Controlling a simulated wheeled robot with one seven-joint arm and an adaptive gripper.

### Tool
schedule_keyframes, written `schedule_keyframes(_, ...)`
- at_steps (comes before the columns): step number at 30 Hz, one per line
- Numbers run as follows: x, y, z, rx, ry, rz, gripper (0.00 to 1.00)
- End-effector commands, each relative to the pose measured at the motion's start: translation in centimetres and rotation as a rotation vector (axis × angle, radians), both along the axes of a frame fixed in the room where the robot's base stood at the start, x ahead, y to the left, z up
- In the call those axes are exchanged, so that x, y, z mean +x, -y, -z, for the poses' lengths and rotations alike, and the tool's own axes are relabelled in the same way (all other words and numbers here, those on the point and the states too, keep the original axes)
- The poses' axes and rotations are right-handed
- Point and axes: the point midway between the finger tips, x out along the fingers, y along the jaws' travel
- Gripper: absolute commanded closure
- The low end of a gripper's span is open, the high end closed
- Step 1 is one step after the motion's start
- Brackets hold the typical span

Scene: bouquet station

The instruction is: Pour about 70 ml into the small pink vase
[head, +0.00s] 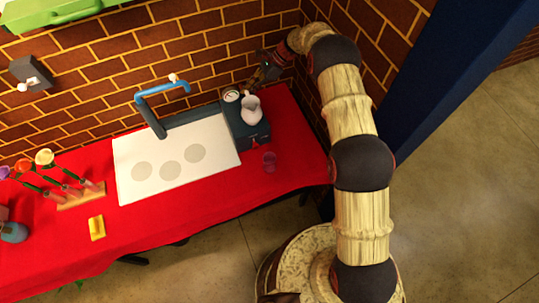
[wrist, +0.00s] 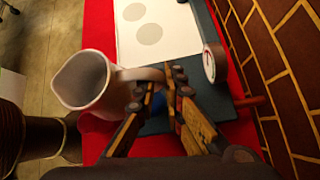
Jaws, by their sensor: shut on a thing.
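A white pitcher (head: 251,109) is at the right end of the table, over a dark block (head: 240,127). In the wrist view the pitcher (wrist: 82,80) shows its open mouth and spout, pointing left; I see no liquid. My gripper (wrist: 160,92) is shut on the pitcher's handle. In the head view my gripper (head: 256,80) is behind the pitcher, near the brick wall. A small pink see-through vase (head: 269,162) stands on the red cloth in front of the dark block, apart from the pitcher. I cannot tell whether the pitcher is lifted.
A white mat (head: 133,189) with grey circles lies left of the block. A blue-topped arm (head: 162,90) rises behind it. A round dial (head: 231,95) is beside the pitcher. A flower rack (head: 80,200) and yellow block (head: 97,228) are at left. The brick wall is close behind.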

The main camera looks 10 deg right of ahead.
Motion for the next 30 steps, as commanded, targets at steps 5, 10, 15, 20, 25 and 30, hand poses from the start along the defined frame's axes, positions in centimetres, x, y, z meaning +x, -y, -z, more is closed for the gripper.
schedule_keyframes(5, -0.7, 0.4, 0.9, -0.001, -0.006, -0.088, 1.0)
schedule_keyframes(10, -1.1, 0.7, 1.5, -0.002, -0.008, -0.127, 1.0)
schedule_keyframes(15, -1.2, 0.8, 1.6, -0.003, -0.008, -0.136, 1.0)
schedule_keyframes(20, -1.2, 0.7, 1.5, -0.004, -0.016, -0.13, 1.0)
schedule_keyframes(25, -1.4, 0.8, 1.3, 0.003, -0.002, -0.12, 1.0)
schedule_keyframes(30, -1.9, 1.0, 1.1, 0.017, 0.051, -0.113, 1.0)
